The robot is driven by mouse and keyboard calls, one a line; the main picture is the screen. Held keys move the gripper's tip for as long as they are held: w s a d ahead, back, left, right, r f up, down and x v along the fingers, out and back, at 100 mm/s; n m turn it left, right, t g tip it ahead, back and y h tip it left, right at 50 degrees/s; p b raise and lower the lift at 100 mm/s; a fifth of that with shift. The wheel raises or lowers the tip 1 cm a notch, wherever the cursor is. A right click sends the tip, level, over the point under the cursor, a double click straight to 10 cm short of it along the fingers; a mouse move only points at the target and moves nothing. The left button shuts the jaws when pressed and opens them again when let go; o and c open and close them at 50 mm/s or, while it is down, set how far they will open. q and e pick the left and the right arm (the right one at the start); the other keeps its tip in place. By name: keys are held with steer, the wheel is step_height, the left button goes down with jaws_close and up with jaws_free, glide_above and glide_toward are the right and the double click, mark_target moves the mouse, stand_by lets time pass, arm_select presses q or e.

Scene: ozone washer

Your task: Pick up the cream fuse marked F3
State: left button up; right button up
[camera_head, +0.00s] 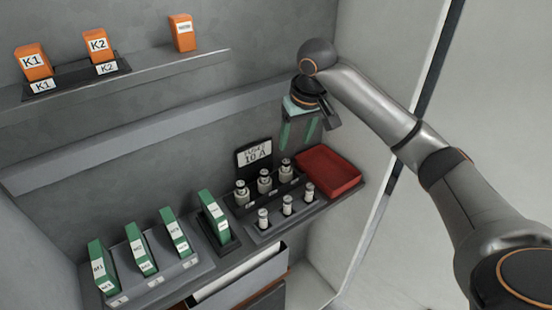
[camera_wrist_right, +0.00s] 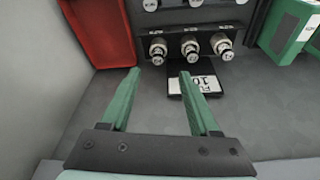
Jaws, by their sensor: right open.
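Several cream fuses with metal caps stand upright in two rows in a dark holder (camera_head: 276,202). The back row has a left fuse (camera_head: 241,192), a middle fuse (camera_head: 264,181) and a right fuse (camera_head: 286,169). The front row shows a right fuse (camera_head: 309,191). Their marks are too small to read, so I cannot tell which is F3. My right gripper (camera_head: 299,138) is open and empty, above and behind the back row. In the right wrist view, its green fingers (camera_wrist_right: 160,76) point toward the back-row fuses, apart from them. My left gripper is not in view.
A red tray (camera_head: 329,170) lies right of the holder. A black sign reading 10 A (camera_head: 254,153) stands behind it. Green modules (camera_head: 213,217) stand to the left. Orange relays (camera_head: 100,44) sit on an upper shelf. The cabinet side wall (camera_head: 372,180) is at right.

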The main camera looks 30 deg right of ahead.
mark_target(287, 162)
steer(key=shift+w+d+p+x, duration=0.1)
steer(key=shift+w+p+x, duration=0.1)
steer(key=shift+x, duration=1.9)
steer(key=shift+w+d+p+x, duration=0.1)
steer(key=shift+w+x, duration=0.1)
steer(key=shift+x, duration=1.85)
steer(key=shift+w+d+p+x, duration=0.15)
steer(key=shift+w+x, duration=0.1)
steer(key=shift+x, duration=1.85)
steer(key=shift+a+r, duration=0.1)
steer(key=shift+r, duration=0.1)
steer(key=shift+c, duration=0.3)
jaws_close()
